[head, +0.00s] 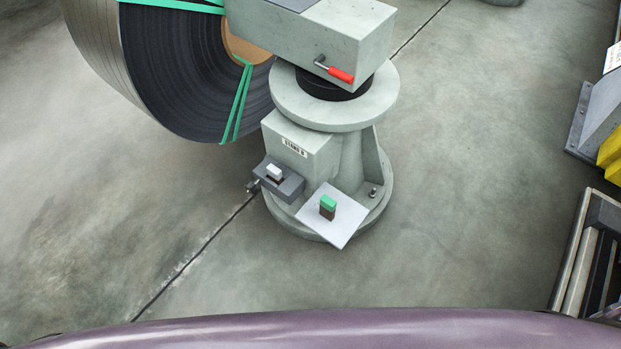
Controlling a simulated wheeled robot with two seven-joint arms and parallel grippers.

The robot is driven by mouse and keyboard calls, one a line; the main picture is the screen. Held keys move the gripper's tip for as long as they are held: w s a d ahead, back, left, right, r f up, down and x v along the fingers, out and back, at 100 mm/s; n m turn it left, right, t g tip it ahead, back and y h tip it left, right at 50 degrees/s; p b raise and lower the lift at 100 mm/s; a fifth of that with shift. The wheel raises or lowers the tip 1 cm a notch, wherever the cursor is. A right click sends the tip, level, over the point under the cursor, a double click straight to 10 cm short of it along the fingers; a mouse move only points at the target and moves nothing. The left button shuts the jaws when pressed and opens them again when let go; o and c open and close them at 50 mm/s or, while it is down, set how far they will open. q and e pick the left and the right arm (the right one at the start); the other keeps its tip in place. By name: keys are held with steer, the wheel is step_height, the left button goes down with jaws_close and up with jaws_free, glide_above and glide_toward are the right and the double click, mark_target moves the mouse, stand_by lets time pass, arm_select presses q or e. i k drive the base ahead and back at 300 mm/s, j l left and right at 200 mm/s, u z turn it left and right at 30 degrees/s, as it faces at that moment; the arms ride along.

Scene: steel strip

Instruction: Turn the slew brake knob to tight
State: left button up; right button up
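A grey pedestal stand (315,150) with a round plate and a box-shaped head stands at the upper middle. Low on its front, a tilted white plate (343,227) carries a small block-shaped knob (328,206) with a green top and brown sides. To its left, a dark grey box (290,187) carries a white rocker or knob (275,171). A lever with a red grip (341,75) sticks out below the head. No readable label shows which of these is the slew brake knob, and no tight mark is legible. Neither of my grippers is in view.
A large dark coil of strip (175,60) with green straps hangs at the stand's left. Rollers (579,270) and a grey and yellow frame (602,115) stand at the right edge. The concrete floor in front of the stand is clear.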

mark_target(251, 188)
steer(key=i+j+z, duration=0.15)
steer(key=j+z, duration=0.15)
steer(key=z, duration=0.15)
steer(key=j+z, duration=0.3)
steer(key=z, duration=0.15)
steer(key=i+j+z, duration=0.1)
steer(key=j+z, duration=0.6)
steer(key=z, duration=0.15)
steer(key=j+z, duration=0.3)
steer(key=z, duration=0.15)
steer(key=k, duration=0.05)
